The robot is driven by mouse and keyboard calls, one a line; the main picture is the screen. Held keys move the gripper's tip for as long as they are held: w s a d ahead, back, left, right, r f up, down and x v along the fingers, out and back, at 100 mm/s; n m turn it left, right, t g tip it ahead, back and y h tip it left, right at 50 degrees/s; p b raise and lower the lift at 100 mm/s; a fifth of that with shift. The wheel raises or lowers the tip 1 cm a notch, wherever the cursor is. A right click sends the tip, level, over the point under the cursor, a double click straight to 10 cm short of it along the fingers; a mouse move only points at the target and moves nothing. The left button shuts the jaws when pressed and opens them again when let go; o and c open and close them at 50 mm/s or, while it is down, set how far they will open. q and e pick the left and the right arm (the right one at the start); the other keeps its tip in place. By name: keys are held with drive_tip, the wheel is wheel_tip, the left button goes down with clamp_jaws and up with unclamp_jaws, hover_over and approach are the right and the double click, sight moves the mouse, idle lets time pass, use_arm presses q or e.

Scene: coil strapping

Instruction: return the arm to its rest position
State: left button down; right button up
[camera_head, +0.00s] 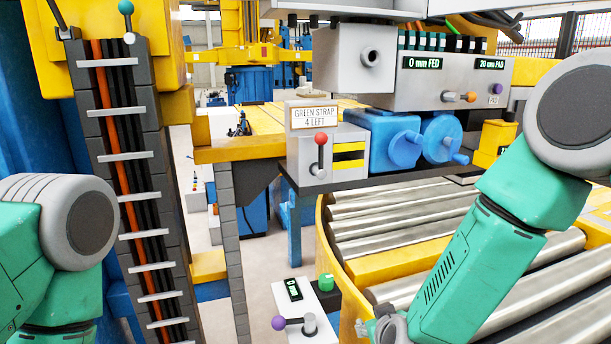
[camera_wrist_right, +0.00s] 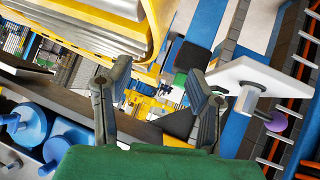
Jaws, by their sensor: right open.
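My right arm (camera_head: 480,250) comes in from the right and reaches down over the rollers, its green links bent at the elbow. My right gripper (camera_head: 378,328) shows only in part at the bottom edge of the head view, beside the small white control box (camera_head: 300,305). In the right wrist view my right gripper (camera_wrist_right: 158,78) has its two grey fingers wide apart, with nothing between them. The white control box (camera_wrist_right: 255,80) is just right of the fingers there. My left arm (camera_head: 55,240) is at the left edge; its gripper is out of view.
The control box carries a purple-knobbed lever (camera_head: 280,323) and a green button (camera_head: 326,282). A roller conveyor (camera_head: 400,212) lies under my right arm. Above it are blue handwheels (camera_head: 440,138), a red-knobbed lever (camera_head: 320,140) and a sign (camera_head: 314,117) reading "GREEN STRAP 4 LEFT".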

drive_tip(key=s+d+f+m+g+b, duration=0.1)
drive_tip(key=s+d+f+g+b, duration=0.15)
drive_tip(key=s+f, duration=0.65)
drive_tip(key=s+d+f+g+b, duration=0.1)
drive_tip(key=s+d+f+g, duration=0.25)
drive_tip(key=s+f, duration=0.6)
drive_tip(key=s+d+f+g+b, duration=0.1)
drive_tip(key=s+d+f+g, duration=0.1)
drive_tip(key=s, duration=0.6)
drive_tip(key=s+d+f+m+g+b, duration=0.1)
drive_tip(key=s+d, duration=0.3)
drive_tip(key=s, duration=0.4)
drive_tip(key=shift+s+d+f+m+g+b, duration=0.2)
drive_tip(key=shift+f+m+g+b, duration=0.15)
drive_tip(key=shift+f+g, duration=0.25)
drive_tip(key=shift+w+d+f, duration=0.2)
drive_tip(key=shift+d+f, duration=0.05)
drive_tip(key=shift+d, duration=0.1)
drive_tip(key=shift+a+r, duration=0.1)
drive_tip(key=shift+a, duration=0.15)
drive_tip(key=shift+d, duration=0.1)
